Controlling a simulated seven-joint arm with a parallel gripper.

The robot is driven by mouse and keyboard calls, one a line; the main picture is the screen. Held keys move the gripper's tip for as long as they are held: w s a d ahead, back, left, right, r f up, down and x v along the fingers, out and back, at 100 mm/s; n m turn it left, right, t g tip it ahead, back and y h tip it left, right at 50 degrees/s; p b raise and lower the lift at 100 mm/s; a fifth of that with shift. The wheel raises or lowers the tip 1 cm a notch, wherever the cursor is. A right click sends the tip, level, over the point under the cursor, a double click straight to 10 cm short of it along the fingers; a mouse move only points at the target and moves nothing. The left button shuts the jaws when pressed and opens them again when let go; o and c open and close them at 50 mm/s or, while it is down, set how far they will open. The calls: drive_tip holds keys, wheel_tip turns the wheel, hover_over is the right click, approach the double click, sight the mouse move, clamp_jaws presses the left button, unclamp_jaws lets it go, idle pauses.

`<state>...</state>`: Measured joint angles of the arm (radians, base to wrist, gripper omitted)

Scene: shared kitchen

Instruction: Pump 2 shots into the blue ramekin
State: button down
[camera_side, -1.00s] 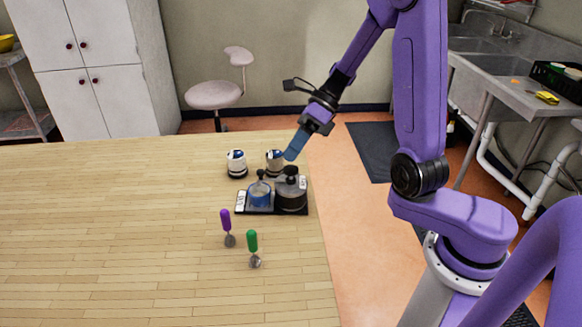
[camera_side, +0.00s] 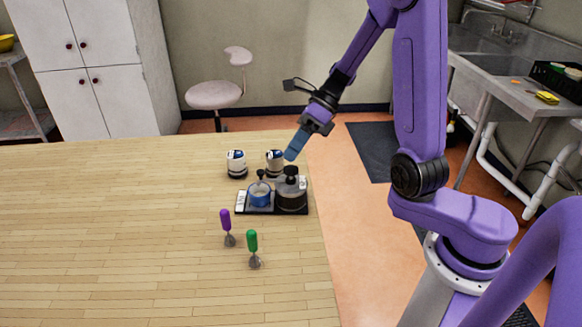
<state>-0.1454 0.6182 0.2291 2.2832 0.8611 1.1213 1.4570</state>
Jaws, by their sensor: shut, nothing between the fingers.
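The blue ramekin (camera_side: 259,198) stands on a dark tray (camera_side: 243,209) near the table's right edge. A pump with a black head (camera_side: 262,174) rises right by the ramekin; how the two meet is too small to tell. A dark, wider pump container (camera_side: 291,199) with a black knob on top stands on the tray to the right. My gripper (camera_side: 292,154) is shut and empty, with its blue fingers pointing down-left above and behind the dark container, apart from its knob.
Two white-and-dark canisters (camera_side: 236,164) (camera_side: 275,162) stand behind the tray. A purple-handled tool (camera_side: 227,226) and a green-handled tool (camera_side: 253,248) are in front of it. The left of the wooden table (camera_side: 100,230) is clear.

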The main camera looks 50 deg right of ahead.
sight(288, 169)
drive_tip(key=shift+f, duration=0.1)
idle(0.3)
drive_tip(key=shift+f, duration=0.35)
drive_tip(key=shift+f, duration=1.2)
idle(1.4)
drive_tip(key=shift+r, duration=1.65)
drive_tip(key=shift+r, duration=3)
